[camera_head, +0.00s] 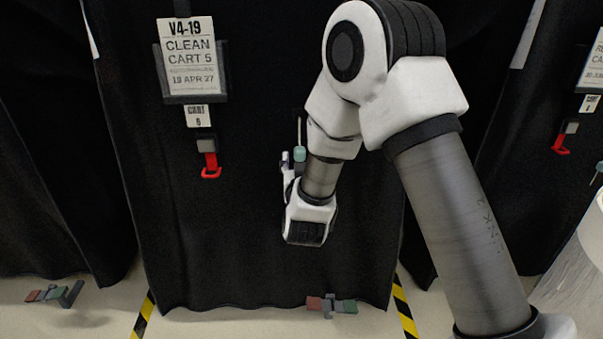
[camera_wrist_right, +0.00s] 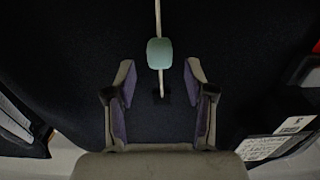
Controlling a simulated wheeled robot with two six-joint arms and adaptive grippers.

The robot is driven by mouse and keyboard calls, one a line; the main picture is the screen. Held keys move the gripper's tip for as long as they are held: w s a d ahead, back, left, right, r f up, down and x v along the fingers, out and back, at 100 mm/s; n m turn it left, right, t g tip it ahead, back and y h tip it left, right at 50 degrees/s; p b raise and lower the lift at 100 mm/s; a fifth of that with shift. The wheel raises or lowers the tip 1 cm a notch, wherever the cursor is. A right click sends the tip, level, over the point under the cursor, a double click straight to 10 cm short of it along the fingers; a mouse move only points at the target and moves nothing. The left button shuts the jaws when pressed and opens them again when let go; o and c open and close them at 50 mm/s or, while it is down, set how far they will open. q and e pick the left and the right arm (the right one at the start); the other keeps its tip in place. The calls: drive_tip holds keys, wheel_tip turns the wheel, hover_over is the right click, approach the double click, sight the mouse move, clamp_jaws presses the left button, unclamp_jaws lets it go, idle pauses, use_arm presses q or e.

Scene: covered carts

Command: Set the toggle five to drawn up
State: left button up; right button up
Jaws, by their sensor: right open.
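The toggle of cart 5 is a small teal cord stopper (camera_head: 299,153) on a thin pale cord, in front of the black cover marked "CLEAN CART 5" (camera_head: 190,55). In the right wrist view the toggle (camera_wrist_right: 159,53) sits on the cord, with a short cord end hanging below it. My right gripper (camera_head: 290,160) is beside the toggle in the head view. In the wrist view my right gripper (camera_wrist_right: 160,70) is open, one purple-padded finger on each side of the cord line, with the toggle at the fingertips and apart from both. My left gripper is not in view.
A red hook (camera_head: 211,165) hangs below the cart 5 tag (camera_head: 199,116). Covered carts stand left and right. Pedal-like red and green parts (camera_head: 331,305) show at the cover's foot, with striped floor tape (camera_head: 405,308) beside it. My right arm hides part of the cover.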

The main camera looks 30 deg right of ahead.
drive_tip(key=v, duration=0.9)
drive_tip(key=shift+s, duration=0.1)
